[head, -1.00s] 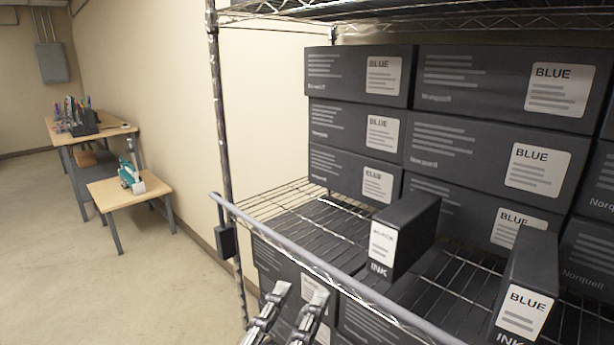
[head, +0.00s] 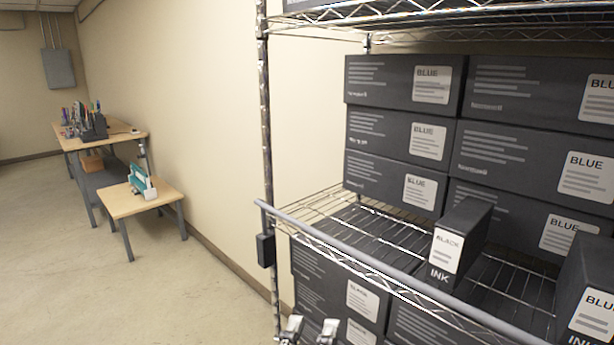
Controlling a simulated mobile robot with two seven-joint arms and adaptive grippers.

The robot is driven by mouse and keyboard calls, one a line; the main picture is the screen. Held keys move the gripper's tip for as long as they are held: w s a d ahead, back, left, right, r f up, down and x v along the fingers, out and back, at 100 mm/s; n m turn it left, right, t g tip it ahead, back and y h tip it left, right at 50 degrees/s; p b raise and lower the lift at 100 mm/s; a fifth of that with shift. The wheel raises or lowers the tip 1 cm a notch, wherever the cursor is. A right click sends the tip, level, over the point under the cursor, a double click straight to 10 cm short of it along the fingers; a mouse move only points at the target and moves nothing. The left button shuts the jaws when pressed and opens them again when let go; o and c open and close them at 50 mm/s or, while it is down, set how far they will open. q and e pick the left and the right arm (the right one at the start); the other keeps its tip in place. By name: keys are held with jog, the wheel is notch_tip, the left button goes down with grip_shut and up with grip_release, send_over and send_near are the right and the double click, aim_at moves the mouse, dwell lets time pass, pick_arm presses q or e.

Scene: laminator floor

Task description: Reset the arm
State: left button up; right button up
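My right gripper (head: 309,330) shows at the bottom edge of the head view, in front of the wire shelf rack (head: 268,170). Its two fingertips stand apart with nothing between them, below the grey front rail of the middle shelf. The rest of the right arm is out of the frame. My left gripper is not in view. A black ink box labelled BLACK (head: 460,240) stands on the middle shelf near its front edge. A second ink box labelled BLUE (head: 590,295) stands at the right, partly cut off by the frame.
Stacked dark cartons labelled BLUE (head: 405,80) fill the back of the shelf. Cartons (head: 335,290) labelled BLACK sit on the shelf below. A small table (head: 120,204) with a teal device and a longer table (head: 70,142) stand at left. The floor (head: 170,300) left of the rack is clear.

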jog(key=d+f+n+t+y, duration=0.3)
jog(key=d+f+n+y, duration=0.2)
jog(key=d+f+n, duration=0.3)
jog(key=s+d+f+n+g+y, duration=0.1)
jog(key=s+f+n+g+y, duration=0.35)
jog(key=f+n, duration=0.4)
jog(key=s+d+f+n+g+y, duration=0.1)
jog(key=s+f+n+g+y, duration=0.3)
jog(key=f+n, duration=0.4)
jog(key=s+d+f+g+h, duration=0.4)
jog(key=s+d+f, duration=0.3)
jog(key=d+f, duration=0.35)
jog(key=s+d+f+g+h, duration=0.3)
jog(key=s+d+f, duration=0.5)
jog(key=d, duration=0.4)
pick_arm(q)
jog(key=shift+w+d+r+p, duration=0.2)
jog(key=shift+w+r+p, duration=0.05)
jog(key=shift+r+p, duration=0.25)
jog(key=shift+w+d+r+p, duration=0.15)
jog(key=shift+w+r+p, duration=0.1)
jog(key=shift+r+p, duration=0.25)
pick_arm(e)
jog(key=w+a+m, duration=0.4)
jog(key=a+m, duration=0.1)
jog(key=a, duration=0.9)
jog(key=shift+w+m+t, duration=0.15)
jog(key=shift+m+t, duration=0.2)
jog(key=shift+t, duration=0.1)
